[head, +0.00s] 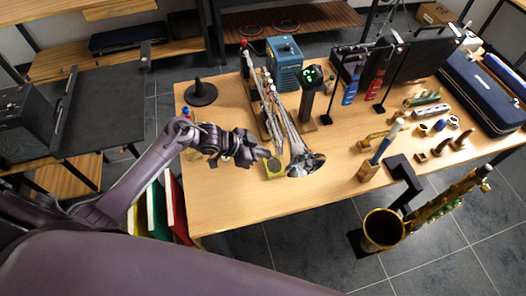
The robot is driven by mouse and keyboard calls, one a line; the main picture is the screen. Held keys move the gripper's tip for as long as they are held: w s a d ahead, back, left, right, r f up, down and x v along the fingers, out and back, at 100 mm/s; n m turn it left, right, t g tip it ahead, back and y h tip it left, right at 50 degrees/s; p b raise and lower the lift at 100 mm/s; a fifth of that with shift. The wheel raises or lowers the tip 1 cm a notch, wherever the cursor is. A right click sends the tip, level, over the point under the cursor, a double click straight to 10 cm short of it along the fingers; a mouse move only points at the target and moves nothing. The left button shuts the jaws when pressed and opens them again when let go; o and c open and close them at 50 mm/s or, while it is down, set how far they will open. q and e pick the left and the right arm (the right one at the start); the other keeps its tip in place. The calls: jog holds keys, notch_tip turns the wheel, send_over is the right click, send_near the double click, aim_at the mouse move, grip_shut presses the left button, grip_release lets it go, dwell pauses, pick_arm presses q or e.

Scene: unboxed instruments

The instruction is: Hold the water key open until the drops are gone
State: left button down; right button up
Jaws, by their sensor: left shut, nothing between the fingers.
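A long silvery brass instrument with slides (272,110) lies across the middle of the wooden table, its flared bell (306,165) toward the front. My left gripper (262,154) is shut and empty, just left of the bell and close to the instrument's near end. A small yellow-green piece (274,167), perhaps a cloth or tray, lies below the gripper tips. The water key and any drops are too small to make out. I cannot tell whether the gripper touches the instrument. My right gripper is out of view.
A blue box-like device (285,62) and a dark post with a green display (312,90) stand behind. A black round stand (200,93) is at left. Small parts and a blue case (482,92) fill the right. A saxophone (430,207) stands in front. The table's front left is bare.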

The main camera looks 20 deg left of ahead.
pick_arm(q)
jog(key=shift+r, duration=0.25)
jog(key=s+a+r, duration=0.2)
jog(key=a+r, duration=0.1)
jog(key=r, duration=0.2)
jog(key=s+a+r+p, duration=0.1)
jog(key=s+a+r, duration=0.1)
jog(key=r, duration=0.4)
jog(key=shift+a, duration=0.45)
